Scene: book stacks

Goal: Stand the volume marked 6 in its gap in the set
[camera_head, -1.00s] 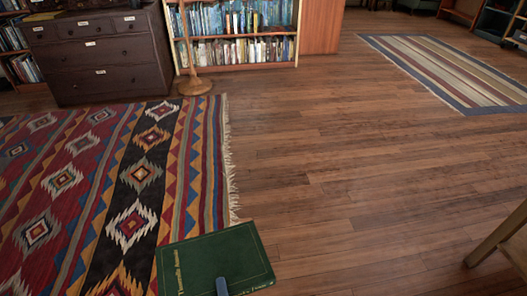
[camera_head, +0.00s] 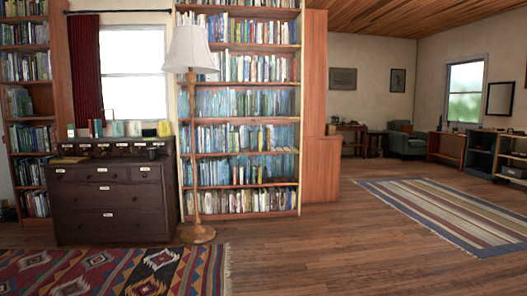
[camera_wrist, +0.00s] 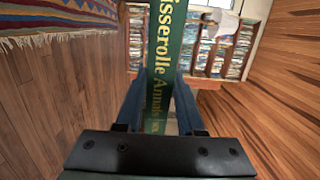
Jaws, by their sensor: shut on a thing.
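A green book (camera_wrist: 165,48) with gold lettering on its spine stands out between the fingers of my gripper (camera_wrist: 160,92) in the wrist view. My gripper is shut on this book, with one blue finger on each side of it. Part of the lettering reads "isserolle Annales"; the volume number does not show. In the head view neither my gripper nor the held book is in frame. A tall bookcase (camera_head: 298,110) full of books stands ahead. I cannot make out the set or its gap there.
A dark chest of drawers (camera_head: 110,205) and a floor lamp (camera_head: 194,140) stand at the left, before the bookcase. A patterned rug (camera_head: 110,272) lies at the lower left and a striped rug (camera_head: 440,210) at the right. The wooden floor (camera_head: 310,255) between them is clear.

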